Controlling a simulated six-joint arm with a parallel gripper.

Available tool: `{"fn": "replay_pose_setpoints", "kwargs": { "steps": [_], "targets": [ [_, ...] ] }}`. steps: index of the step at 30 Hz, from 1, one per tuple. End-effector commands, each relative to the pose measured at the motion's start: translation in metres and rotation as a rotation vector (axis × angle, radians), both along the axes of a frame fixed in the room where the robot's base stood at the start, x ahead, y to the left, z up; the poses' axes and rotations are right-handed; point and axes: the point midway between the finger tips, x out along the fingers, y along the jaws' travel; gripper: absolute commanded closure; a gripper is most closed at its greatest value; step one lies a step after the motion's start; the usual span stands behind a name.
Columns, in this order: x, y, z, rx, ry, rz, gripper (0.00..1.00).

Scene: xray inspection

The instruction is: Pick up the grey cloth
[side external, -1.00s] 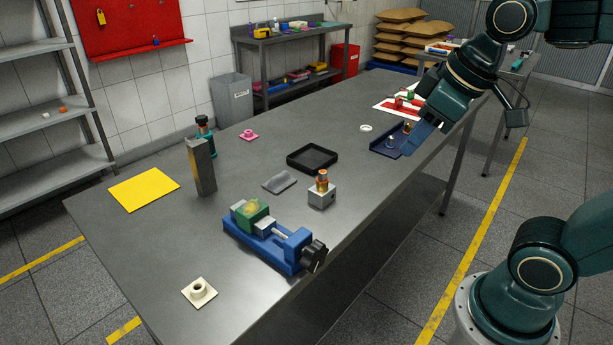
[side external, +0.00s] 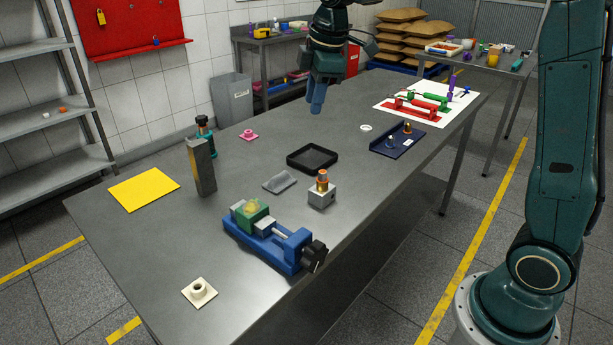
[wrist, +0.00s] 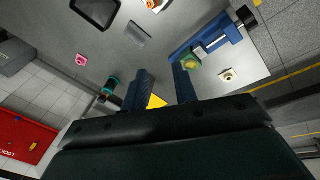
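The grey cloth (side external: 280,181) is a small, flat grey piece lying on the metal table, left of the black tray and the orange-topped block. It also shows in the wrist view (wrist: 138,34), near the top centre. My gripper (side external: 317,108) hangs with its blue fingers pointing down, high over the back part of the table, behind the black tray and apart from the cloth. In the wrist view, the two fingers (wrist: 162,82) stand apart with nothing held between them.
A black tray (side external: 313,170) and a grey block with an orange-topped part (side external: 322,195) flank the cloth. A blue vise (side external: 270,238) stands in front. A tall grey metal post (side external: 201,166) and a yellow sheet (side external: 145,190) lie left. A blue tray (side external: 420,137) is right.

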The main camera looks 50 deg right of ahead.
Motion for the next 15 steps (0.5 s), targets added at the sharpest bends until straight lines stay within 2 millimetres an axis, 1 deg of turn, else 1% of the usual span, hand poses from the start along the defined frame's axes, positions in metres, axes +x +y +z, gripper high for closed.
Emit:
{"fn": "replay_pose_setpoints", "kwargs": {
  "steps": [1, 6, 11, 15],
  "targets": [
    [0.013, -0.003, -0.007, -0.007, 0.014, 0.033, 0.72],
    [0.049, -0.012, -0.03, -0.034, 0.049, 0.161, 0.72],
    [0.081, -0.021, -0.056, -0.055, 0.081, 0.284, 0.72],
    [0.106, -0.029, -0.083, -0.07, 0.109, 0.391, 0.72]
  ]
}}
